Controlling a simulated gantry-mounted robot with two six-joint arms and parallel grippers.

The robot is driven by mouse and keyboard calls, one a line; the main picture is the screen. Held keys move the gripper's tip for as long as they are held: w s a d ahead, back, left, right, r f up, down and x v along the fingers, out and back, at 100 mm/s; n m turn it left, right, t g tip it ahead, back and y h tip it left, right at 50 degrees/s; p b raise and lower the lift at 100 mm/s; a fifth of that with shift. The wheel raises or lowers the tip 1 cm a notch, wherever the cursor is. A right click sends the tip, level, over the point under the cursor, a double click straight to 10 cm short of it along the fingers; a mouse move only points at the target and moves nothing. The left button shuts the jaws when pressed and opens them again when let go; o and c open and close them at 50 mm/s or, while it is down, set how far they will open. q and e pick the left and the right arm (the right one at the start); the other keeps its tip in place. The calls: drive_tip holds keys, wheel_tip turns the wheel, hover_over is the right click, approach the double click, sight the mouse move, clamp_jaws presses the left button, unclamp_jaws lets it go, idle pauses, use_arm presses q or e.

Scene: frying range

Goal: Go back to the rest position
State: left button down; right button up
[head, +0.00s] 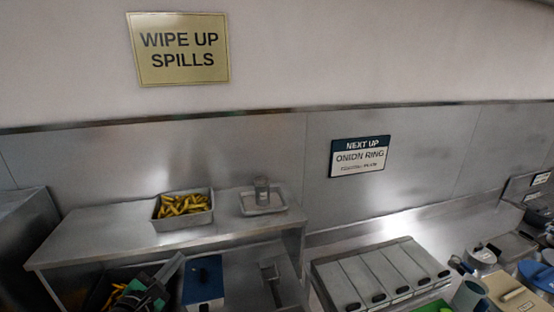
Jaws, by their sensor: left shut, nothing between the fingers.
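My left gripper (172,268), dark with green parts, is at the bottom left of the head view, in front of the steel shelf. Its fingers are shut and hold nothing. It is just left of a blue-topped box (203,277) and below the tray of yellow fries. My right gripper is not in view.
A steel shelf (110,235) bears a tray of yellow fries (182,205) and a small tray (250,209) with a clear container (262,188). A grey lidded bin row (380,276) stands right of centre. Several containers crowd the lower right. Signs hang on the wall.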

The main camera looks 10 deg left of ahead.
use_arm(q)
drive_tip(key=s+d+r+m+t+h, duration=0.25)
drive_tip(key=d+r+m, duration=0.4)
drive_tip(key=r, duration=0.65)
drive_tip(key=s+d+r+m+t+h, duration=0.1)
drive_tip(key=s+d+r+m+t, duration=0.45)
drive_tip(key=r, duration=0.85)
drive_tip(key=s+d+r+m+t+y, duration=0.1)
drive_tip(key=s+d+r+m+t, duration=0.1)
drive_tip(key=s+r+m, duration=1)
drive_tip(key=s+m+t, duration=0.1)
drive_tip(key=s+m, duration=0.1)
drive_tip(key=m, duration=0.3)
drive_tip(key=shift+y, duration=0.25)
